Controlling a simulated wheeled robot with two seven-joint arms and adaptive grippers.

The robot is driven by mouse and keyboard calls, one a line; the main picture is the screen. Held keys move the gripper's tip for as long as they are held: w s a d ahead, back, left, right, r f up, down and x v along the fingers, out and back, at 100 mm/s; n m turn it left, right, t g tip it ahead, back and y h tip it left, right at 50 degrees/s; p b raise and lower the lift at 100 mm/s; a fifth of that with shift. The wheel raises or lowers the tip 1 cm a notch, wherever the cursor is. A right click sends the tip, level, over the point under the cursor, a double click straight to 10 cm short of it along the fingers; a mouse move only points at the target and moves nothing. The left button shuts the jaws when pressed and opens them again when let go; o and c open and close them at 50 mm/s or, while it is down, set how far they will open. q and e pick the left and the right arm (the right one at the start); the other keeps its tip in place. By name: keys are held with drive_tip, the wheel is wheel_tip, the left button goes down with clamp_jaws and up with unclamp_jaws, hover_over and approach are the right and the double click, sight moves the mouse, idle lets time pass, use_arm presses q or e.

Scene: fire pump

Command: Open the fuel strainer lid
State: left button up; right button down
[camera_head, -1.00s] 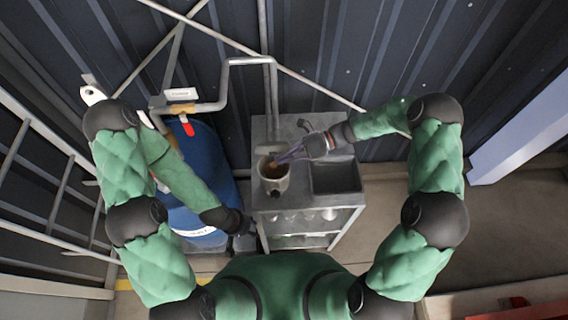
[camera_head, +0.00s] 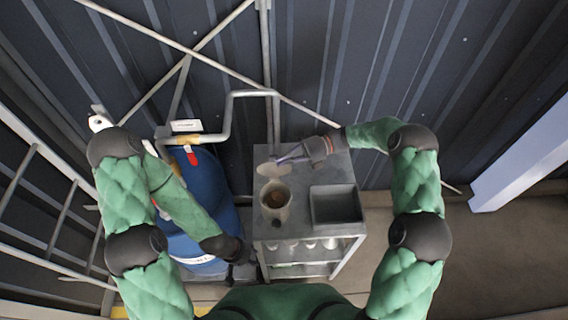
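The fuel strainer (camera_head: 275,203) is a pale round pot at the left of the grey cart's top. Its mouth is uncovered and shows a brown inside. The lid (camera_head: 268,170) is a pale disc just behind the pot, swung back from the mouth. My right gripper (camera_head: 279,161) reaches in from the right, with its fingertips at the lid's upper right edge. Whether they touch it or are closed is too small to tell. My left gripper (camera_head: 243,256) is low by the cart's left side, dark and partly hidden.
The grey cart (camera_head: 333,164) has a rectangular open bin (camera_head: 335,205) to the right of the pot and shelves below. A blue tank (camera_head: 208,185) with a red-handled valve (camera_head: 191,156) and pipe stands left. A corrugated wall is behind. Floor at right is clear.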

idle(0.4)
drive_tip(key=f+v, duration=0.1)
drive_tip(key=v, duration=1.1)
drive_tip(key=shift+r, duration=0.4)
